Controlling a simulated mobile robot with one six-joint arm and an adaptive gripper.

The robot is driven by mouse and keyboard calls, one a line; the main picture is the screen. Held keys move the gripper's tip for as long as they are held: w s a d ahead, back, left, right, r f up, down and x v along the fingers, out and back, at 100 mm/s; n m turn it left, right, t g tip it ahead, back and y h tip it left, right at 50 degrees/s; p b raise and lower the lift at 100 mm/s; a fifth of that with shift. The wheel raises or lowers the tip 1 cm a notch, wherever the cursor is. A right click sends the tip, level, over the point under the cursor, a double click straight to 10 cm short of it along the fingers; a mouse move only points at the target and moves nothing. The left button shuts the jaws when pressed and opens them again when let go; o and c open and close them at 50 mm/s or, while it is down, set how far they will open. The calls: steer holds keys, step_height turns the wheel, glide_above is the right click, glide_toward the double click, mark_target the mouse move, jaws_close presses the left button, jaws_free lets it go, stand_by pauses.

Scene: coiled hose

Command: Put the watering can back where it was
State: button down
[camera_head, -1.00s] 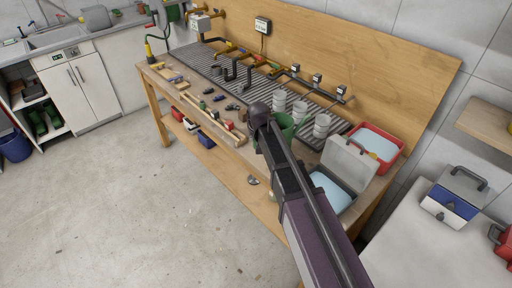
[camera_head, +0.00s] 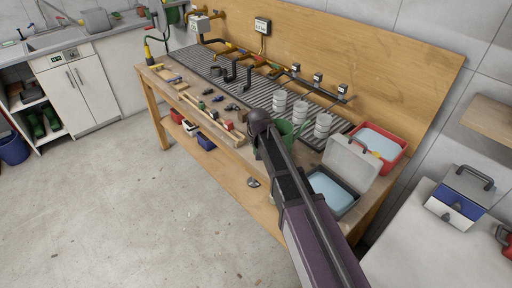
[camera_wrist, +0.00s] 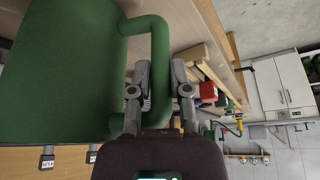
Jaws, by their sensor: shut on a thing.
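The green watering can (camera_wrist: 65,75) fills the left of the wrist view, its loop handle (camera_wrist: 160,40) on its right side. My gripper (camera_wrist: 159,68) has one finger on each side of the handle bar and is shut on it. In the head view the watering can (camera_head: 286,129) shows only partly, behind my arm, over the right half of the workbench. My gripper is hidden there. I cannot tell whether the can's base touches the bench.
The wooden workbench (camera_head: 242,156) carries stacked grey cups (camera_head: 300,112), an open grey toolbox (camera_head: 350,160), a red tub (camera_head: 399,158) and small parts along its front. Black pipes and brass valves line the back. A blue-and-white box (camera_head: 458,198) stands at right. The floor at left is clear.

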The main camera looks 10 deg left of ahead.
steer(key=shift+f, duration=0.25)
steer(key=c, duration=0.6)
jaws_free()
steer(key=shift+r, duration=0.2)
steer(key=p+v, duration=1.1)
steer(key=v, duration=0.1)
steer(key=shift+f, duration=0.1)
steer(key=shift+d, duration=0.1)
stand_by(0.9)
steer(key=s+d+m+g, duration=0.1)
steer(key=s+d, duration=0.4)
steer(key=d, duration=0.5)
steer(key=s+d+f+m+g+h, duration=0.1)
steer(key=s+d+g, duration=0.1)
steer(key=s+d, duration=0.3)
steer(key=s+d+m+g, duration=0.1)
steer(key=s+d, duration=0.4)
steer(key=d, duration=0.9)
steer(key=shift+s+d+f+m+g, duration=0.3)
steer(key=shift+s, duration=0.05)
